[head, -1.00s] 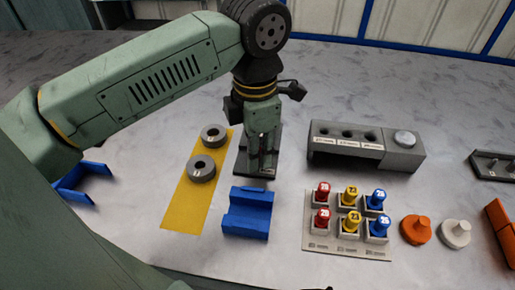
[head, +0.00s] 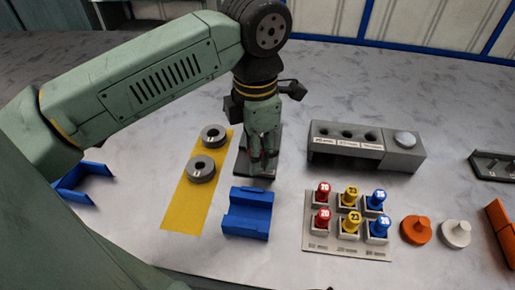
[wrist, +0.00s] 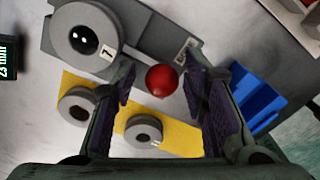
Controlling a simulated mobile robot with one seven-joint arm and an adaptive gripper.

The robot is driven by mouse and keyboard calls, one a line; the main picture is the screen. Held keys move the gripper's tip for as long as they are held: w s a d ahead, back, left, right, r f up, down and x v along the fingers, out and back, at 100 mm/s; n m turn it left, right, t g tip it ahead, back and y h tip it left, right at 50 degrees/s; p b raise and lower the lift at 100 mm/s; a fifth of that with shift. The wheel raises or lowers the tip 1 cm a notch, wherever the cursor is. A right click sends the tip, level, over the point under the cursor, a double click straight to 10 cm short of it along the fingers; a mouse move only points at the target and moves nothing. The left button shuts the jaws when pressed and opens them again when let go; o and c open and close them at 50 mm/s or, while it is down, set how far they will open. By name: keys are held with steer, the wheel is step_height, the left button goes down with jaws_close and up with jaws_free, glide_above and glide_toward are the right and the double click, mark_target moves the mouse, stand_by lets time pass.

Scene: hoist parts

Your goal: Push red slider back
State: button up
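The red slider's round knob (wrist: 162,80) shows in the wrist view on a grey fixture (wrist: 139,48), beside a pale ring marked 1 (wrist: 90,38). My gripper (wrist: 159,84) is open, with a finger on each side of the knob in that view. I see no clear contact, and I cannot tell how far the knob lies below the fingertips. In the head view my gripper (head: 263,171) points down over the fixture's dark base (head: 242,160). My gripper hides most of the fixture there.
A yellow mat (head: 184,207) with two grey rings lies left of the fixture. A blue block (head: 246,214) stands just in front. A tray of coloured pegs (head: 344,247) and a grey holed block (head: 400,158) stand to the right. Bare table lies between.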

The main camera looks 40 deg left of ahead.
steer(key=shift+r, duration=0.1)
steer(key=shift+r+p, duration=2.1)
steer(key=shift+r, duration=1.35)
